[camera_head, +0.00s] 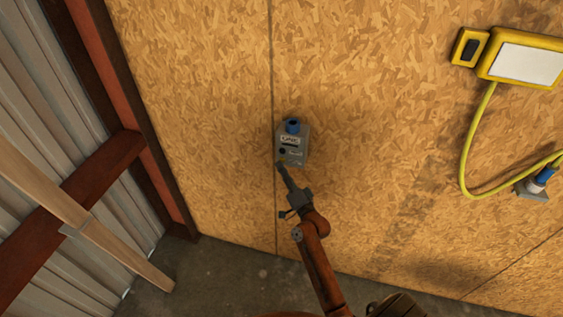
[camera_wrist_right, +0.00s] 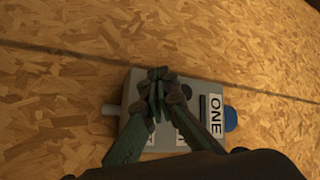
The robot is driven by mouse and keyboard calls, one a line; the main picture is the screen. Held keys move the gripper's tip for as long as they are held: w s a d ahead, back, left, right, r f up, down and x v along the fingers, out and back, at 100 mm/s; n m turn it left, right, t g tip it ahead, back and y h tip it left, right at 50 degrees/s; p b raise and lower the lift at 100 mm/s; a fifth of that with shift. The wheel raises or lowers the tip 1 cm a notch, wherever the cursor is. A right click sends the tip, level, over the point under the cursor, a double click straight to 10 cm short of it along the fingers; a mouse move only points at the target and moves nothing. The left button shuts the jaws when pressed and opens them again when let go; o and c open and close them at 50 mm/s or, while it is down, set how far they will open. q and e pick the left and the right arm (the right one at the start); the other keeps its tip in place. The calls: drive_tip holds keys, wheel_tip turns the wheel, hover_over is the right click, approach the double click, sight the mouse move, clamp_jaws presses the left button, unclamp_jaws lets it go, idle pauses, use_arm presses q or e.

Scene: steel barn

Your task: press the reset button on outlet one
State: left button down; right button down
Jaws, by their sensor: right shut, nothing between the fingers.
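Outlet one is a grey box (camera_head: 299,148) on the wood-chip wall, with a blue cap on top and a white label. In the right wrist view the box (camera_wrist_right: 134,92) shows a label reading ONE (camera_wrist_right: 216,116), and part of the blue cap (camera_wrist_right: 231,119) shows. My right gripper (camera_head: 281,166) is shut and empty, at the lower left of the box front. In the right wrist view the fingertips (camera_wrist_right: 158,88) cover part of the box face, and the reset button cannot be made out. I cannot tell whether the tips touch the box. My left gripper is not in view.
A yellow work light (camera_head: 525,62) hangs at the upper right, its yellow cable (camera_head: 466,150) running down to another outlet (camera_head: 533,186) with a blue plug. A wooden plank (camera_head: 90,235) leans at the left by the red steel frame (camera_head: 100,170). Wall around the box is clear.

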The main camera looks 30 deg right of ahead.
drive_tip(key=shift+w+d, duration=0.25)
drive_tip(key=shift+d, duration=0.05)
idle(0.5)
idle(0.4)
drive_tip(key=shift+s+a+p, duration=0.4)
drive_tip(key=shift+s+a, duration=0.15)
drive_tip(key=shift+a, duration=0.1)
drive_tip(key=s+a+p, duration=0.2)
drive_tip(key=s+a, duration=0.1)
drive_tip(key=shift+s+a, duration=0.15)
drive_tip(key=shift+a, duration=0.25)
idle(0.7)
